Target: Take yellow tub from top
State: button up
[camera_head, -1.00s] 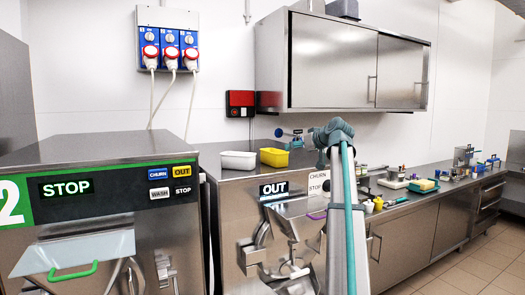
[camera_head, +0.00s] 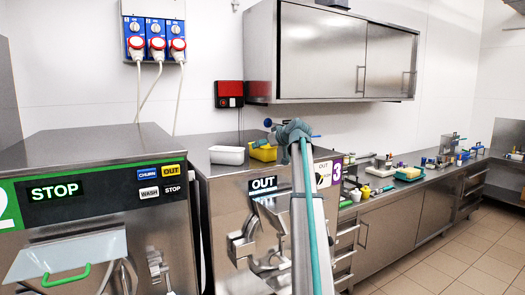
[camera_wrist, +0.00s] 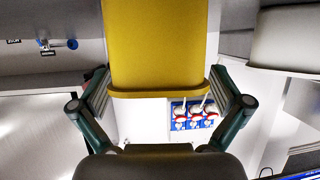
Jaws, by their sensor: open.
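The yellow tub (camera_head: 263,154) sits on top of the steel machine marked OUT, to the right of a white tub (camera_head: 227,155). My gripper (camera_head: 268,138) is at the yellow tub, partly covering its right side in the head view. In the wrist view the yellow tub (camera_wrist: 155,45) fills the top centre, its rim toward me. The open fingers of my gripper (camera_wrist: 158,85) stand on its left and right sides. I cannot tell whether they touch it. A pale tub (camera_wrist: 288,38) shows at the upper right there.
The machine top (camera_head: 205,172) is bare in front of the tubs. A steel wall cabinet (camera_head: 330,52) hangs above and to the right. A red box (camera_head: 229,94) and plugged sockets (camera_head: 155,40) are on the wall behind. A counter (camera_head: 400,190) with several small items runs right.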

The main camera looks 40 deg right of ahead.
jog(key=shift+x, duration=1.1)
jog(key=c, duration=1.2)
jog(key=shift+r, duration=0.1)
